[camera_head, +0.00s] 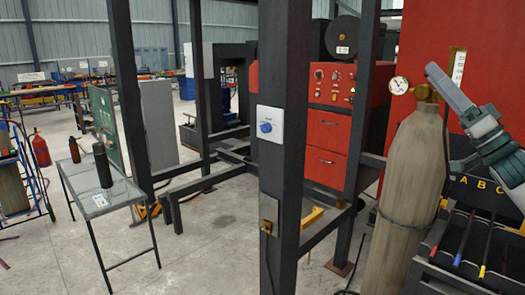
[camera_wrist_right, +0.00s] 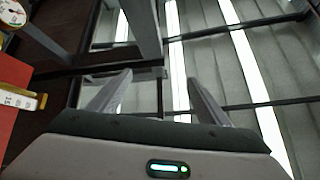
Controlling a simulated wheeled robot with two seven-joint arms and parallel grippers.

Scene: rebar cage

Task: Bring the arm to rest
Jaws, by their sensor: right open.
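My right arm (camera_head: 488,135) comes in from the right edge of the head view. Its right gripper (camera_head: 436,75) points up and to the left, beside the neck of a tan gas cylinder (camera_head: 415,170) and in front of a red cabinet. In the right wrist view, the two fingers of the right gripper (camera_wrist_right: 158,88) stand apart with nothing between them. Behind them are the roof and its bright light strips. My left gripper is not in view.
A dark steel post (camera_head: 285,120) with a white blue-knobbed box stands in the middle. A rack of tools (camera_head: 475,245) is below my right arm. A red machine (camera_head: 328,125) stands behind. A small table (camera_head: 108,195) with bottles is at left, with open floor around it.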

